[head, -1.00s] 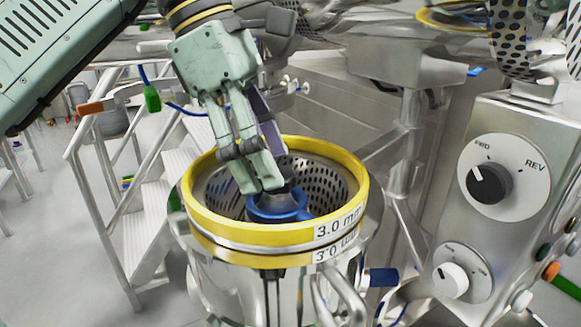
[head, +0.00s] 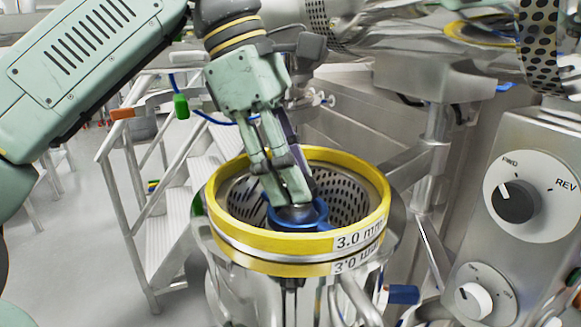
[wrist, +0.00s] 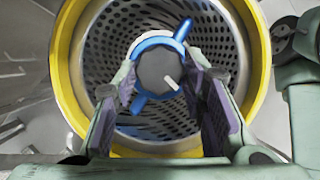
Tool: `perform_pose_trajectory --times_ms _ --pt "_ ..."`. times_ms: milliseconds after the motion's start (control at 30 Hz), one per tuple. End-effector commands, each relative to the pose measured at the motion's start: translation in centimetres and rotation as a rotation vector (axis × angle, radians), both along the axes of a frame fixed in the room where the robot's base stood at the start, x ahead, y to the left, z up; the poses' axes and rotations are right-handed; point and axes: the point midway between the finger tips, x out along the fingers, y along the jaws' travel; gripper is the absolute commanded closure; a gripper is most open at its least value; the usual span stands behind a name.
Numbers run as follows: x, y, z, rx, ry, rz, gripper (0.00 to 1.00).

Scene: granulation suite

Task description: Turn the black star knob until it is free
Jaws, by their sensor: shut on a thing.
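The knob (wrist: 157,68) shows in the wrist view as a dark grey, round cap with a white mark. I cannot make out star lobes. It sits on the hub of a blue two-armed rotor (wrist: 146,105), inside a perforated metal basket. My gripper (wrist: 161,85) has its fingers on either side of the knob and is shut on it. In the head view my gripper (head: 290,196) reaches down into the basket. The dark knob (head: 297,213) shows just under the fingertips, above the blue rotor (head: 312,221). The fingers partly hide it there.
A yellow ring (head: 345,243) marked 3.0 mm rims the basket close around my gripper. A steel control panel (head: 530,215) with dials stands at right. Steps with a railing (head: 120,205) stand at left, a steel column (head: 432,155) behind.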

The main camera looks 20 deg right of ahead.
Motion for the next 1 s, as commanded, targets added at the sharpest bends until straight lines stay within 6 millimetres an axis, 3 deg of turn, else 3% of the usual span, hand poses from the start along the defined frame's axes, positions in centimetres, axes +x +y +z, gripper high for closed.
perform_pose_trajectory --times_ms 267,667,1000 --pt "-0.03 0.01 -0.01 0.001 0.001 0.000 0.90" --pt "-0.11 0.07 -0.01 0.000 -0.001 0.087 0.90" --pt "-0.32 0.21 -0.04 0.001 -0.001 0.366 0.90"
